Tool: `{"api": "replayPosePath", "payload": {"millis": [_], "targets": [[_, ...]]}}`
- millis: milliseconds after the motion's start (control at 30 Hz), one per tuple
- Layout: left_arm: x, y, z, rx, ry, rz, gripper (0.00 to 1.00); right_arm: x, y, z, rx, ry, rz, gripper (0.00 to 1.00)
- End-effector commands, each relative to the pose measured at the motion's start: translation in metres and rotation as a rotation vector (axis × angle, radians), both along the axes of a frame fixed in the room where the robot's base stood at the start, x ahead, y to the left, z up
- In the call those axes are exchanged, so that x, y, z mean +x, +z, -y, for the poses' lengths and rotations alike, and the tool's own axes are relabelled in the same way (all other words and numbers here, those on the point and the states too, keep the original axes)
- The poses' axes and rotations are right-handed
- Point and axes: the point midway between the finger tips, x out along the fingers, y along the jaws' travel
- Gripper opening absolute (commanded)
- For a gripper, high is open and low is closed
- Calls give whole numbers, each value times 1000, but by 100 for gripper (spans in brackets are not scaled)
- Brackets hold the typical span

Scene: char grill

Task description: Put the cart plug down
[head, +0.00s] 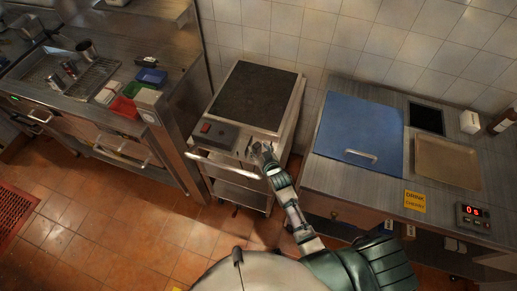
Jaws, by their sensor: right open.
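The cart (247,170) stands in the middle, a metal trolley with a dark flat top plate (256,95), a front panel with a red switch (206,128) and a pale push handle (222,165). My right gripper (260,149) is open at the right end of the cart's front panel, near the handle's right end. I cannot make out the cart plug; it is too small to tell from the gripper and panel, or hidden. I cannot tell whether the gripper touches anything. My left gripper is out of view.
A steel counter (110,60) with colored containers stands at left. At right, a counter holds a blue lid (360,127), a tan tray (447,162) and a red-digit display (473,216).

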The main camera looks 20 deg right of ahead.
Motion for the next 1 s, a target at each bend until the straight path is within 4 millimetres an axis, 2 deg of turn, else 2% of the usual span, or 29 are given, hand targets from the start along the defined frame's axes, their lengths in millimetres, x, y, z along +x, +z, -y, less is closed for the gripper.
{"api": "replayPosePath", "payload": {"millis": [33,300,500,800,1000], "targets": [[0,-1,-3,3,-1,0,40,-5,-12,4,-3,-6,-28,73],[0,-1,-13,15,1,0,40,-5,-12,5,0,-6,-28,73],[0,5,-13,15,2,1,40,-7,3,5,0,-6,-27,73],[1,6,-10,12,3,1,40,-72,30,8,-2,-2,-18,73],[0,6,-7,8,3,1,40,-103,43,10,-1,-1,-14,73]]}}
